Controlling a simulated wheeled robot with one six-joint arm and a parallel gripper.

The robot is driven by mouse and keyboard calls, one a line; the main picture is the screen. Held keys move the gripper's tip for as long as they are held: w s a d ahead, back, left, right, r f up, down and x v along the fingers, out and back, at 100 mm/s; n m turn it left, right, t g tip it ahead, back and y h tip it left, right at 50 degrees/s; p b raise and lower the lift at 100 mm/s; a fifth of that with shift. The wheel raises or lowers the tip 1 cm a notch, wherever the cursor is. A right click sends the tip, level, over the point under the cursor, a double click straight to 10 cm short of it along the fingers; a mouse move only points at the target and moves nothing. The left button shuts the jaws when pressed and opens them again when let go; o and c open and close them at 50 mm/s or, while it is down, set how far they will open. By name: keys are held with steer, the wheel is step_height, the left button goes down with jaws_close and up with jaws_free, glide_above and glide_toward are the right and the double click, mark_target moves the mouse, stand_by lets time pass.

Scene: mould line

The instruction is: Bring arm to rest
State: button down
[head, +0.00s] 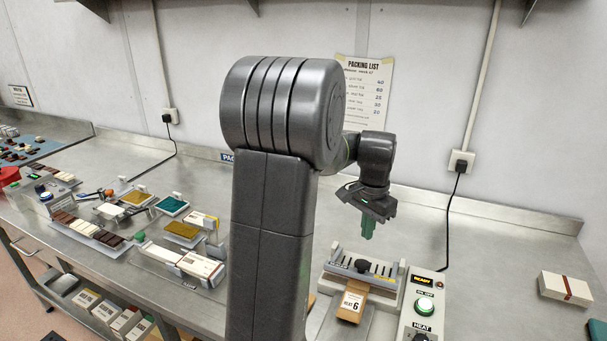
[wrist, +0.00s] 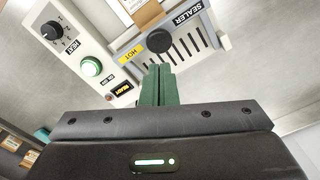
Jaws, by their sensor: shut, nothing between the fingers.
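My gripper (head: 367,228) hangs from the raised arm, pointing down, above and behind the sealer on the steel bench. Its green fingers are together with nothing between them; they also show in the wrist view (wrist: 157,84). The sealer (head: 335,262) is a pale metal unit with a slotted top and a black knob. In the wrist view the sealer (wrist: 195,50) lies beyond the fingertips, apart from them. My arm hides the middle of the bench in the head view.
A control box (head: 425,304) with a lit READY display and green button stands right of the sealer. A tan pouch or box (head: 353,300) marked 6 sits at the sealer's front. A banded white box (head: 566,288) lies far right. Trays and cartons (head: 201,266) crowd the left. The bench between control box and banded box is clear.

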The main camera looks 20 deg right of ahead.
steer(key=shift+f+b, duration=2.4)
steer(key=shift+f, duration=0.8)
